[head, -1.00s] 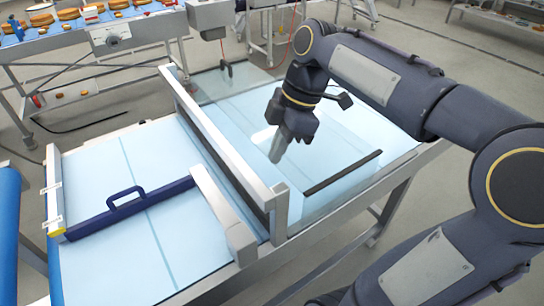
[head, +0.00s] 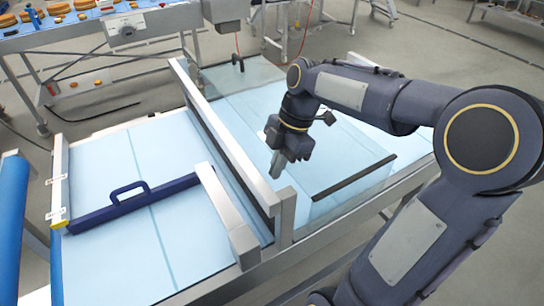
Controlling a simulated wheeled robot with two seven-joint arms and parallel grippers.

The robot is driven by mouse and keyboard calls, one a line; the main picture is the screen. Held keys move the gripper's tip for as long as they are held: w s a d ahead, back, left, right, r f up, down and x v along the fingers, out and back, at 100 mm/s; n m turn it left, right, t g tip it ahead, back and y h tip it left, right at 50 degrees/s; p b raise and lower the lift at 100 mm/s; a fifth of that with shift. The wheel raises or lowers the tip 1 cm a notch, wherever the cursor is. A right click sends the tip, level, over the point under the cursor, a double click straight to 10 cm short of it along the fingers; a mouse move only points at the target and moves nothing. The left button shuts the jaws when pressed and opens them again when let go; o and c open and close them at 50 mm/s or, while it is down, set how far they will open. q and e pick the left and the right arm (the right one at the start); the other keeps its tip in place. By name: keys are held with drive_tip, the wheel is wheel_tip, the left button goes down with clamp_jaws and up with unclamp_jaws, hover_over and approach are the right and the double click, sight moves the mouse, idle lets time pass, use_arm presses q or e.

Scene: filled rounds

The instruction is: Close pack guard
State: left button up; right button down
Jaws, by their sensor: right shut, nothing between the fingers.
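A clear, see-through panel with a dark strip (head: 353,177) along its near right edge shows over the right part of the pale blue belt; it looks like the pack guard (head: 345,150). I cannot tell its exact tilt or height. My right gripper (head: 276,168) points down, shut and empty, over the belt between the metal crossbeam and the dark strip. I cannot tell whether its tips touch the panel. My left gripper is not in view.
A metal crossbeam (head: 225,140) divides the belt. On the left part lies a navy bar with a loop handle (head: 128,193), near a shorter metal bar (head: 226,215). A blue roller (head: 10,220) stands at far left. Another conveyor (head: 80,35) with round products is behind.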

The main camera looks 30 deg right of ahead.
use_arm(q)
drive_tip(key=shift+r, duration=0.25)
use_arm(e)
drive_tip(key=shift+d, duration=0.85)
drive_tip(key=shift+s, duration=0.1)
